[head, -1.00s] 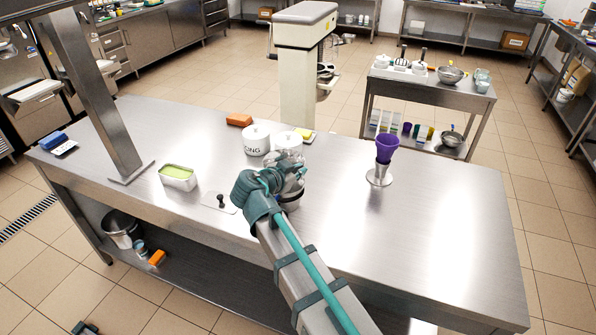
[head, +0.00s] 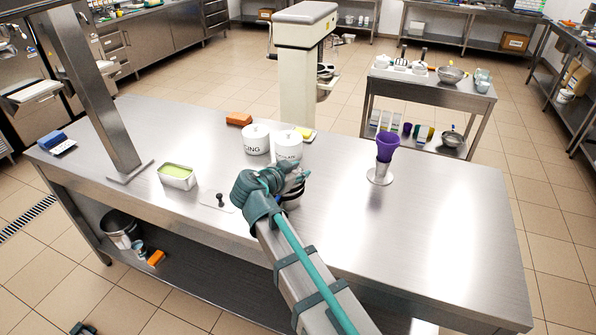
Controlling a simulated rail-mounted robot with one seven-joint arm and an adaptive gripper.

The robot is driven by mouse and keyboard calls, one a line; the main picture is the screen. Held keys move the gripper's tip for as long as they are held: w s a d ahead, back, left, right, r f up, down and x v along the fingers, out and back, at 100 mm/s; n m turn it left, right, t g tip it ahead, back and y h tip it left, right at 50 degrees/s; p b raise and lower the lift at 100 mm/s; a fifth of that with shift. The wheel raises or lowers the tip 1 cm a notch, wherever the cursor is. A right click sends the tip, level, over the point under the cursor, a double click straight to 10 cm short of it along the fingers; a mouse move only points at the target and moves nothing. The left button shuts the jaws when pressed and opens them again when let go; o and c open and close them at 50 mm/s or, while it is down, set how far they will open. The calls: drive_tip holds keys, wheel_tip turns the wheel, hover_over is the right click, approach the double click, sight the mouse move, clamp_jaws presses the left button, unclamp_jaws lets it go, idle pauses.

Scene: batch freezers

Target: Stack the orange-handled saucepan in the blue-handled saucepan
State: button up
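I cannot make out either saucepan with a clear orange or blue handle. A steel pot (head: 122,229) stands on the lower shelf at the left, with a small orange piece (head: 156,257) to its right; whether that piece is a handle cannot be told. My gripper (head: 298,182) is over the middle of the steel table, in front of the white canisters. My own wrist hides most of it, so its fingers and anything between them do not show clearly. A dark-rimmed round shape (head: 291,201) shows just below my wrist, too covered to identify.
White canisters (head: 257,139) (head: 288,146), an orange block (head: 239,119) and a green-filled tub (head: 177,177) stand on the table (head: 440,230). A purple cup in a metal holder (head: 387,147) stands right of my gripper. The table's right side is clear.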

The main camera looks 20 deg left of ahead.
drive_tip(key=shift+r, duration=0.15)
drive_tip(key=shift+r+p, duration=0.55)
drive_tip(key=shift+p, duration=0.4)
drive_tip(key=shift+s+r, duration=0.15)
drive_tip(key=b+v, duration=0.3)
drive_tip(key=v, duration=0.8)
drive_tip(key=shift+s, duration=0.3)
drive_tip(key=shift+a, duration=0.1)
